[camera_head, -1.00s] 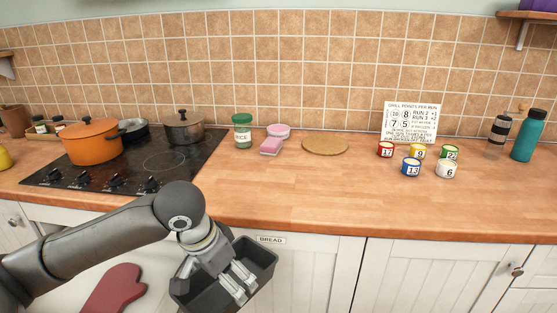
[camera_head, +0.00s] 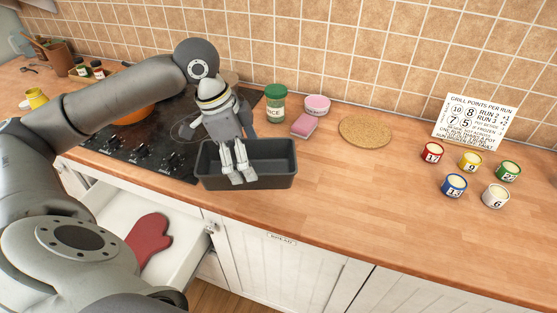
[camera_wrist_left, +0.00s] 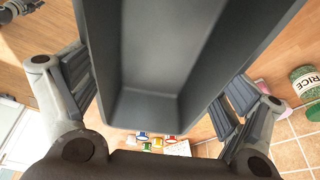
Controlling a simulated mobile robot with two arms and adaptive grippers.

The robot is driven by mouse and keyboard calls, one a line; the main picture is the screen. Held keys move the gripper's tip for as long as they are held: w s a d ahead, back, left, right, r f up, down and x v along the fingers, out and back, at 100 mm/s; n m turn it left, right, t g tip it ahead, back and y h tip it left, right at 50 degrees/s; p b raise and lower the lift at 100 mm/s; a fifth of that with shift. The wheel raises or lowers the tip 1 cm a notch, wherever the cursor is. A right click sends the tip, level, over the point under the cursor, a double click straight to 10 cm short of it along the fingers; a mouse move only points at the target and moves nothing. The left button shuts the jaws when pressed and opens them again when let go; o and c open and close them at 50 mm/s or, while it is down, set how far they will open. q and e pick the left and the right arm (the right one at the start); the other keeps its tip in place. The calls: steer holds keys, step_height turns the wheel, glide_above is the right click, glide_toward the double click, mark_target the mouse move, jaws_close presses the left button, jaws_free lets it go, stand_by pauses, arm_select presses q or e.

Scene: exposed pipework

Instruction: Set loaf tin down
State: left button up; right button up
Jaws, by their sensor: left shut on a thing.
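The loaf tin (camera_head: 276,180) is a dark grey, empty, open-topped box in the head view. It appears over the front of the wooden worktop, beside the right edge of the hob. I cannot tell whether its base touches the worktop. My left gripper (camera_head: 238,177) comes down from above at the tin's near long side and is shut on it. In the left wrist view the tin (camera_wrist_left: 160,105) fills the middle, with a finger on each side. My right gripper is not in view.
The black hob (camera_head: 150,140) with an orange pot lies left. A rice jar (camera_head: 275,104), pink sponge (camera_head: 304,126) and cork mat (camera_head: 365,131) stand behind the tin. Numbered pots (camera_head: 454,185) are right. Bare worktop (camera_head: 350,185) lies between. An open drawer holds a red mitt (camera_head: 149,240).

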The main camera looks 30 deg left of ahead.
mark_target(267, 148)
arm_select(q)
steer(key=w+f, duration=0.1)
steer(key=w, duration=0.1)
steer(key=w+p, duration=0.1)
steer(key=w, duration=0.1)
steer(key=w+f, duration=0.1)
steer(key=w, duration=0.2)
steer(key=shift+d+f+p, duration=0.3)
steer(key=w+f, duration=0.2)
steer(key=f, duration=0.1)
steer(key=w+f, duration=0.2)
steer(key=shift+f+p, duration=0.25)
steer(key=shift+p, duration=0.15)
steer(key=x, duration=0.1)
steer(key=p+x, duration=0.1)
steer(key=x, duration=0.1)
steer(key=shift+a+f, duration=0.1)
steer(key=shift+a, duration=0.3)
steer(key=shift+s+f, duration=0.1)
steer(key=shift+f, duration=0.2)
steer(key=o, duration=0.7)
steer(key=shift+f, duration=0.1)
steer(key=shift+o, duration=0.8)
